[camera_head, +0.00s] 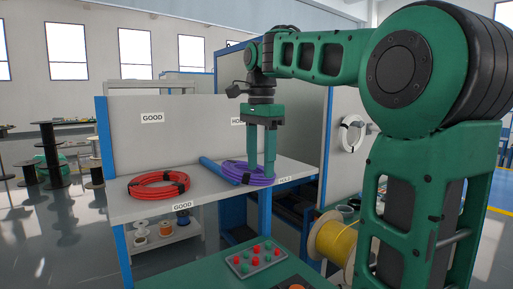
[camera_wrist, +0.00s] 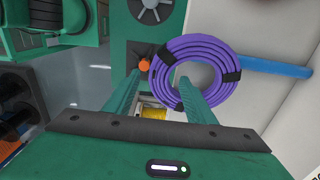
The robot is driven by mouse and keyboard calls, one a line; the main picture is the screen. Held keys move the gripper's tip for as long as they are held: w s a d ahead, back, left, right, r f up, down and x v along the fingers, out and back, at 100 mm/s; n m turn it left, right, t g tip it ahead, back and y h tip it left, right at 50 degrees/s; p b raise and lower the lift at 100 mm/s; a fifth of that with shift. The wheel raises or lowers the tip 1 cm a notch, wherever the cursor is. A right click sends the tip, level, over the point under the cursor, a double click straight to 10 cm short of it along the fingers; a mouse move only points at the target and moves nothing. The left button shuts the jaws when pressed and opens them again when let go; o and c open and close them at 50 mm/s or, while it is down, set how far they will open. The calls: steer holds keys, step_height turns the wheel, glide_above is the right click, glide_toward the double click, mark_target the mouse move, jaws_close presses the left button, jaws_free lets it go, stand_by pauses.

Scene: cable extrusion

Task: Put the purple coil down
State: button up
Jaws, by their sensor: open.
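The purple coil (camera_head: 236,168) with black ties lies flat on the grey bench top (camera_head: 208,184), right of a blue divider bar. My gripper (camera_head: 261,179) points straight down at the coil's right end, its jaws apart. In the wrist view the coil (camera_wrist: 164,62) fills the upper middle. There one finger of my gripper (camera_wrist: 159,78) overlaps the coil's central opening and the other is outside its rim, so the fingers stand either side of the ring's edge. Whether they touch the coil is not clear.
A red coil (camera_head: 158,184) lies on the left part of the bench, near a GOOD label. The blue divider bar (camera_head: 219,171) separates the two coils. A button panel (camera_head: 257,260) and a yellow spool (camera_head: 334,241) are in front, below the bench. A grey partition stands behind.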

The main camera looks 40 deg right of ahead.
steer(key=shift+f, duration=1.15)
jaws_close()
steer(key=shift+w+d, duration=0.1)
steer(key=shift+w, duration=0.05)
